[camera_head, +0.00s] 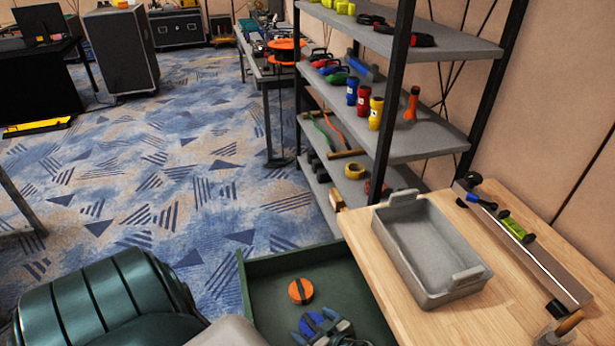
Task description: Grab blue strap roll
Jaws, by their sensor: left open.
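The blue strap roll (311,321) lies on the floor of the dark green tray (262,265) at the bottom centre. My left gripper (322,332) is open right at the blue roll, with its fingers at the roll's near side and partly covering it. I cannot tell whether the fingers touch the roll. An orange strap roll (300,291) lies in the same tray, just behind the blue one. My right gripper is out of view.
A wooden table (485,325) on the right carries an empty grey bin (462,295) and a level (527,245). A metal shelf (425,140) with tools and bottles stands behind. Patterned carpet (150,200) is open to the left. The tray's raised rim surrounds the rolls.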

